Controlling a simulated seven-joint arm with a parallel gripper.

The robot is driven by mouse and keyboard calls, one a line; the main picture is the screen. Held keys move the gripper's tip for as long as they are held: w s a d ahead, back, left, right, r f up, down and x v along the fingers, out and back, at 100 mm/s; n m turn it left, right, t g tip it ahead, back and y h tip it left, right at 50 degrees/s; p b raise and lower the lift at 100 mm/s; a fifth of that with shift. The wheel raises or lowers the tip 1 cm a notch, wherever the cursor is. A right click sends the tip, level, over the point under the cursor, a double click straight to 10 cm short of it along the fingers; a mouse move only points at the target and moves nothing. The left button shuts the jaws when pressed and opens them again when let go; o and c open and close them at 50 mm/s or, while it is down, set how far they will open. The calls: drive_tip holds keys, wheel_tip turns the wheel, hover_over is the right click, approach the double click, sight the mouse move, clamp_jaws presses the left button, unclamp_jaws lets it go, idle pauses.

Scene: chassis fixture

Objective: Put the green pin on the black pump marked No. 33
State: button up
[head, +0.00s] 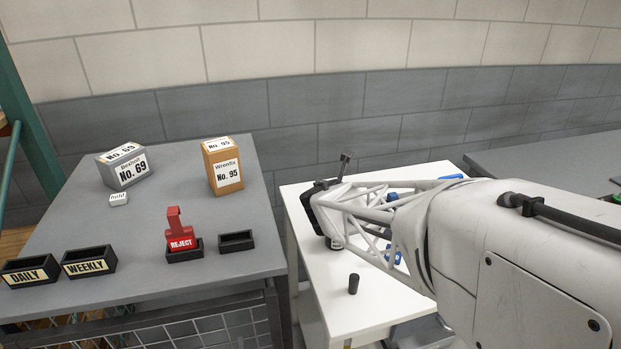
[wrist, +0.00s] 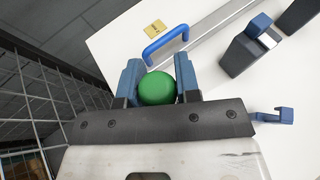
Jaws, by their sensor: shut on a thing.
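The green pin (wrist: 157,89) shows in the wrist view as a round green top between the two blue fingers. My gripper (wrist: 158,72) is shut on it. The rest of the pin is hidden below the top and by the gripper body. In the head view my gripper (head: 326,215) is above the left part of the white table, and the pin cannot be seen there. I see no pump marked No. 33. The labelled boxes in the head view are a grey one marked No. 69 (head: 123,169) and an orange-brown one marked No. 95 (head: 225,171).
A red REJECT piece (head: 179,228) stands in a black holder beside an empty black tray (head: 237,240). DAILY (head: 29,271) and WEEKLY (head: 89,262) trays sit at the front left. A black cylinder (head: 353,284) stands on the white table (head: 335,320). A blue handle (wrist: 165,43) is near my fingers.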

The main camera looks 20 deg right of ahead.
drive_tip(key=shift+w+d, duration=0.1)
drive_tip(key=shift+w, duration=0.5)
drive_tip(key=shift+f, duration=0.15)
drive_tip(key=shift+f, duration=1.65)
drive_tip(key=shift+f, duration=0.1)
drive_tip(key=o, duration=0.9)
drive_tip(key=shift+s+a+r, duration=0.3)
drive_tip(key=shift+s+r, duration=0.05)
drive_tip(key=shift+s, duration=0.15)
drive_tip(key=v, duration=1)
drive_tip(key=shift+s+a+r, duration=0.15)
drive_tip(key=shift+s+r, duration=0.05)
drive_tip(key=shift+s, duration=0.15)
